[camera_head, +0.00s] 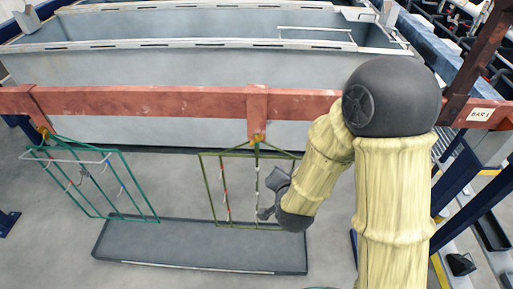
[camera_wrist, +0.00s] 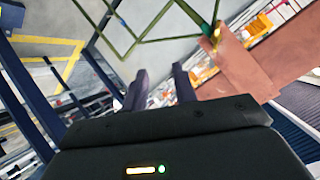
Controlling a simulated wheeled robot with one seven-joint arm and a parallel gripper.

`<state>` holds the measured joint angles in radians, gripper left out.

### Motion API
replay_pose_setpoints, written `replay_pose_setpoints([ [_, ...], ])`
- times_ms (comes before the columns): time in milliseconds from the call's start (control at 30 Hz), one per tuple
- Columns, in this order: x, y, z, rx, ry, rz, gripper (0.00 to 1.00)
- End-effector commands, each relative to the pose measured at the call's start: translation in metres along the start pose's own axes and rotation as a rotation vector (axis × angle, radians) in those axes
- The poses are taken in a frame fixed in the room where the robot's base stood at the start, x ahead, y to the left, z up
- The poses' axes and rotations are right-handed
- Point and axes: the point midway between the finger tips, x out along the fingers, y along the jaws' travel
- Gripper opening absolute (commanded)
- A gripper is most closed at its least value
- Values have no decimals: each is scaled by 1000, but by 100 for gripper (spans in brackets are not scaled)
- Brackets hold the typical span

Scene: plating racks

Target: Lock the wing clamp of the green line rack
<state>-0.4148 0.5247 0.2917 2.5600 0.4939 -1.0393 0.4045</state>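A green rack (camera_head: 90,183) hangs tilted at the left of the red bar (camera_head: 140,102), with a small brass-coloured clamp (camera_head: 45,133) at its top. An olive-green rack (camera_head: 216,196) hangs near the bar's middle, with a similar clamp (camera_head: 258,138). My gripper (camera_head: 262,196) is beside the lower right of the olive rack, below its clamp. In the wrist view, the two dark fingers (camera_wrist: 160,82) are apart with nothing between them. A green rack frame (camera_wrist: 125,50) and a brass clamp (camera_wrist: 214,38) against the bar (camera_wrist: 240,72) show beyond them. I cannot tell the clamp wings' position.
A long grey tray (camera_head: 200,262) lies on the floor below the racks. A large grey tank (camera_head: 190,70) stands behind the bar. A blue support frame (camera_head: 480,165) stands at the right. Concrete floor is open at the lower left.

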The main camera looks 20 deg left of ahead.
Motion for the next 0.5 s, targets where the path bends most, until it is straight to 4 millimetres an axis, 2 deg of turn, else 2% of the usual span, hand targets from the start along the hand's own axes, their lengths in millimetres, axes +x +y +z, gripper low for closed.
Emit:
replay_pose_setpoints([
  [33, 3, -6, 13, 17, 28, -22, 28],
  [233, -3, -30, 42, 97, 190, -118, 28],
  [500, -32, -50, 73, 165, 383, -253, 28],
])
